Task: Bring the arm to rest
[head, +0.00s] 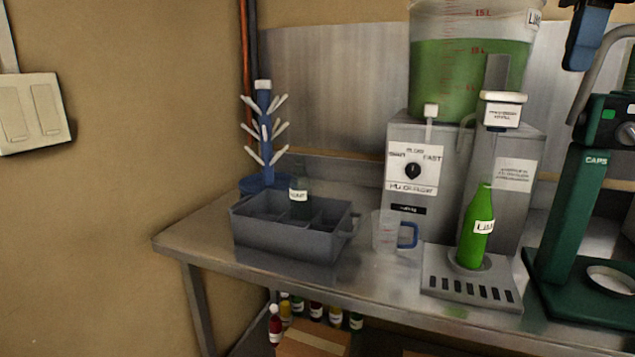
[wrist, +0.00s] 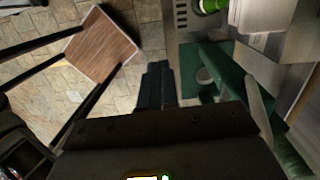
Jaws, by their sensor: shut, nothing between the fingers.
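My gripper (wrist: 157,84) shows in the wrist view as two dark fingers side by side, shut, with nothing between them. It points over the space in front of the bench, left of the green capper (wrist: 215,72). The capper also stands at the right edge of the head view (head: 566,215). I cannot tell whether the dark blue part at the top right of the head view belongs to my arm.
A filled green bottle (head: 477,228) stands on the drip tray (head: 470,296) before the grey filler (head: 400,135). A clear jug (head: 386,232), a grey crate (head: 290,247) holding a dark bottle (head: 299,192), and a bottle tree (head: 265,130) stand leftward. A wood-topped piece (wrist: 102,45) stands over the tiled floor.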

